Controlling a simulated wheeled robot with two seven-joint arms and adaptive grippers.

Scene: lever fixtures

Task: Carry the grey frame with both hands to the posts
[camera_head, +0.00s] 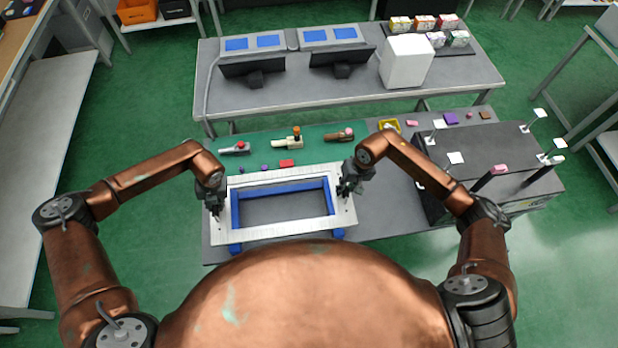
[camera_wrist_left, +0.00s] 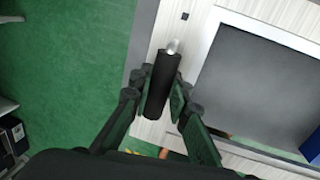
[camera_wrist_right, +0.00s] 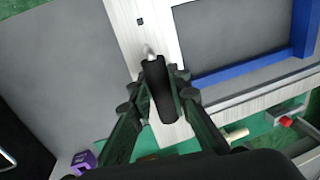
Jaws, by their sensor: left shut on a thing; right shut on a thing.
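The pale grey rectangular frame (camera_head: 285,229) lies over a blue stand (camera_head: 235,208) on the near table. My left gripper (camera_head: 216,206) is shut on a black upright handle (camera_wrist_left: 160,88) at the frame's left side. My right gripper (camera_head: 345,188) is shut on the matching black handle (camera_wrist_right: 159,88) at its right side. The frame also shows in the left wrist view (camera_wrist_left: 200,35) and the right wrist view (camera_wrist_right: 149,28). Dark posts (camera_head: 489,179), some with pale tops, stand on a dark box at the right. Whether the frame touches the stand is unclear.
The dark box (camera_head: 470,165) stands at the table's right end. Lever fixtures (camera_head: 290,142) and small coloured blocks (camera_head: 287,163) lie on a green mat behind the frame. A second table (camera_head: 300,95) with monitors and a white box (camera_head: 406,61) stands farther back.

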